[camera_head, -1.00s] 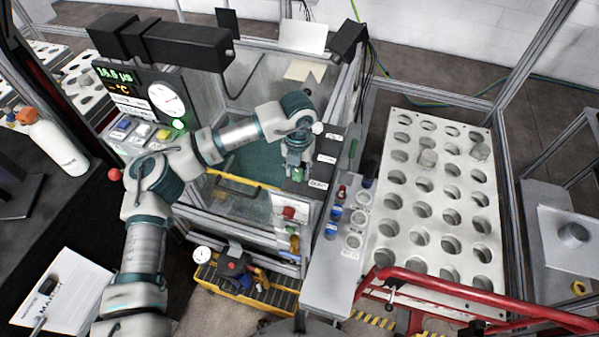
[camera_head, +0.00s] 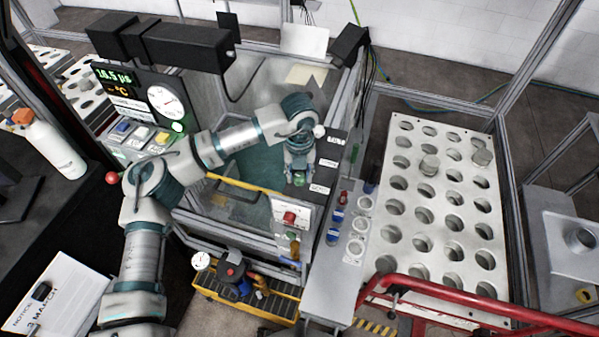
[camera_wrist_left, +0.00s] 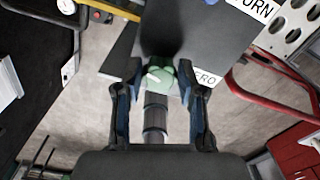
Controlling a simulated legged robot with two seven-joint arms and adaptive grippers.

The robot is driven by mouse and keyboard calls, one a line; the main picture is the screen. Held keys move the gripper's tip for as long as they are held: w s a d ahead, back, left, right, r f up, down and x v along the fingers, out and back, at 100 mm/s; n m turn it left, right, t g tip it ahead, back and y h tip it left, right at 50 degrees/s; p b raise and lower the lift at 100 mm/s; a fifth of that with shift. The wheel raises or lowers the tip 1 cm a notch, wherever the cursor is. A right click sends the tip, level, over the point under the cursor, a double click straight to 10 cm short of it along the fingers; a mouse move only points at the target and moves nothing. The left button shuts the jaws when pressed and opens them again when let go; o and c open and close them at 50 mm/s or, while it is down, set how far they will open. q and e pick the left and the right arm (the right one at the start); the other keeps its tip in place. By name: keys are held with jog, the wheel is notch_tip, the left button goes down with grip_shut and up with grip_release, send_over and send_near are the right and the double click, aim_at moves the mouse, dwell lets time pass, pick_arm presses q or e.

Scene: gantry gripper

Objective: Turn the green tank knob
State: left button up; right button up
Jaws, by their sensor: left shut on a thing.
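The green tank knob (camera_wrist_left: 160,76) sits between the fingertips of my left gripper (camera_wrist_left: 161,72) in the left wrist view, with a white mark on its face. The fingers are closed on its two sides. In the head view, my left gripper (camera_head: 298,173) points down at the dark panel on the tank's right edge, and a bit of the green knob (camera_head: 299,180) shows below it. White labels lie beside the knob; one ends in "ERO" (camera_wrist_left: 206,78). My right gripper is not in view.
The glass-walled tank (camera_head: 250,165) lies under my left arm. A control panel with a gauge (camera_head: 165,100) is at the left. A red knob (camera_head: 290,217) is on the tank front. A white plate with round holes (camera_head: 440,200) and a red rail (camera_head: 440,283) are at the right.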

aim_at(301, 176)
pick_arm(q)
jog(key=o, duration=1.1)
jog(key=shift+s, duration=0.1)
jog(key=shift+d+r, duration=0.1)
jog(key=shift+r, duration=0.35)
notch_tip(301, 176, up, 11)
